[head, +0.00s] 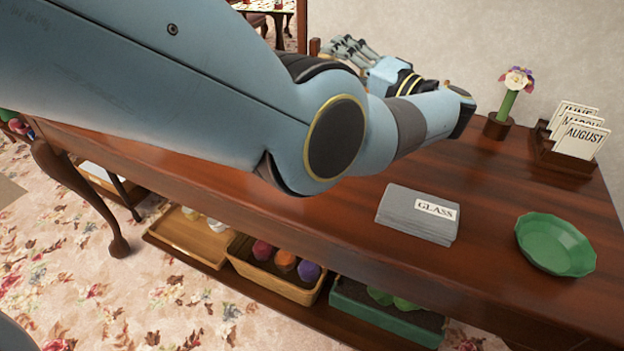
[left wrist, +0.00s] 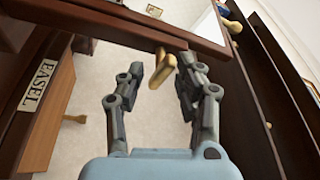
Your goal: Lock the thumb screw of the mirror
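The mirror (left wrist: 118,24) shows in the left wrist view as a dark wooden frame with pale glass across the top. A small brass thumb screw (left wrist: 160,72) sticks out below its lower rail. My left gripper (left wrist: 174,62) has its fingers apart, with the screw between or just in front of the tips; I cannot tell whether they touch it. In the head view my left gripper (head: 346,48) is at the back of the table, beyond my arm. My arm hides most of the mirror (head: 285,14), and the screw is hidden there. My right gripper is not in view.
The wooden table (head: 480,190) holds a grey stack labelled GLASS (head: 405,215), a green dish (head: 555,245), a flower in a pot (head: 508,95) and month cards (head: 582,135). Baskets (head: 270,270) stand on the shelf below. An EASEL label (left wrist: 40,86) is on wood at left.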

